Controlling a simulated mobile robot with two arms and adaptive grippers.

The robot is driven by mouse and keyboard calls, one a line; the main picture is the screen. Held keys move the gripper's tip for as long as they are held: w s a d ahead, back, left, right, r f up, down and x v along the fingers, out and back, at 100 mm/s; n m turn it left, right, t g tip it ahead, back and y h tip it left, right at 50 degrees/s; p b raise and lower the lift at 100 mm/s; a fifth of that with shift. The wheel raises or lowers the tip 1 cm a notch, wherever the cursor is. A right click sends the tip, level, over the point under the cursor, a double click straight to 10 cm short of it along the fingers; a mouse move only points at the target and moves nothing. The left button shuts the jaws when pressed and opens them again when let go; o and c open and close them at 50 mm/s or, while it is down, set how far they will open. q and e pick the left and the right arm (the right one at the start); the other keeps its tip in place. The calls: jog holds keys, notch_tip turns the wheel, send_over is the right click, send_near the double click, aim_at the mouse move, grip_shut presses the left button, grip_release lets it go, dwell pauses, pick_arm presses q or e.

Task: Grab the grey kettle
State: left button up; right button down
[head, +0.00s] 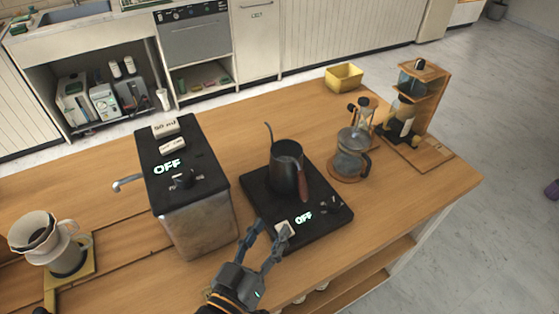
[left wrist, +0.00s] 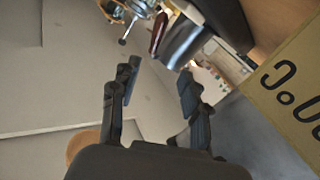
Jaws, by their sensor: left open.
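The dark grey kettle (head: 284,172) stands upright on a black heating plate (head: 330,203) on the wooden counter. Its thin spout points to the back and its reddish-brown handle (head: 303,183) faces the front. My left gripper (head: 272,227) is open and empty, at the front edge of the plate, apart from the kettle. In the left wrist view, the open fingers (left wrist: 158,70) point toward the kettle body (left wrist: 184,42) and its brown handle (left wrist: 158,33), which lie beyond the fingertips. My right gripper is not in view.
A metal boiler box (head: 205,225) reading OFF stands left of the plate. A yellow bin (head: 343,77) is at the back. A white dripper (head: 62,245) is far left.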

pick_arm(q)
jog(key=p, duration=0.2)
send_near(300, 183)
jog(key=x, duration=0.3)
jog(key=shift+d+f, duration=0.1)
jog(key=shift+f, duration=0.1)
jog(key=shift+w, duration=0.3)
jog(key=shift+w+d, duration=0.1)
jog(key=shift+w, duration=0.1)
jog(key=x, duration=0.2)
jog(key=p+x, duration=0.1)
jog(key=x, duration=0.1)
jog(key=shift+w+r, duration=0.2)
jog(key=shift+r, duration=0.05)
jog(key=shift+w+d+f, duration=0.1)
jog(key=shift+w+d, duration=0.05)
jog(key=shift+w, duration=0.1)
jog(key=shift+s, duration=0.1)
jog(key=shift+c, duration=0.9)
jog(key=c, duration=0.7)
grip_shut()
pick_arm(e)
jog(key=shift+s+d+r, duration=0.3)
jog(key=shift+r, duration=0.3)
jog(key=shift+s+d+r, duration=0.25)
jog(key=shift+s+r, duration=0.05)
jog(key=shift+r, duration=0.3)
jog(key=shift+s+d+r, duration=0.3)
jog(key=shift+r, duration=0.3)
